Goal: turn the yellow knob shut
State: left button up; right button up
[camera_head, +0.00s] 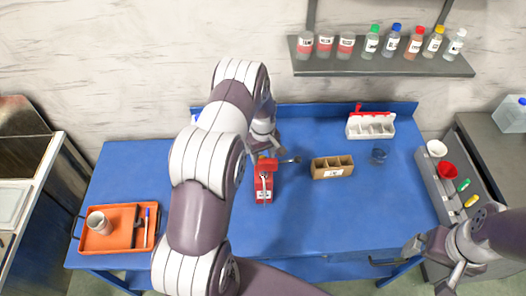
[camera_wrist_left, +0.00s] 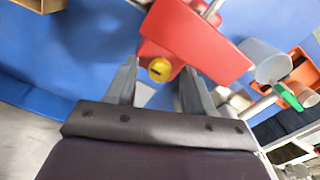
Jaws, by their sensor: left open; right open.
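The yellow knob (camera_wrist_left: 159,69) sits on the end of a red device (camera_wrist_left: 190,40) in the left wrist view. The red device (camera_head: 264,188) stands on the blue table in the head view, where the knob is mostly hidden by my left gripper. My left gripper (camera_wrist_left: 160,64) is open, with one finger on each side of the knob. Gaps show between the fingers and the knob; contact is not visible. In the head view my left gripper (camera_head: 266,152) is at the device's far end. My right gripper (camera_head: 430,266) is open and empty at the lower right, off the table's front edge.
An orange tray (camera_head: 112,241) holds a cup at the left. A bottle shelf (camera_head: 385,66) hangs above. The front right tabletop is clear.

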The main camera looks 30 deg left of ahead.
pick_arm(q)
grip_shut()
jog(key=shift+f+m+b, duration=0.2)
jog(key=shift+m+b, duration=0.6)
jog(key=m+b, duration=0.2)
jog(key=m, duration=0.1)
jog(key=m+b, duration=0.2)
jog(key=m, duration=0.2)
jog(key=m+b, duration=0.1)
jog(key=m, duration=0.1)
jog(key=shift+r+m, duration=0.15)
jog(key=shift+m, duration=0.25)
dwell(0.7)
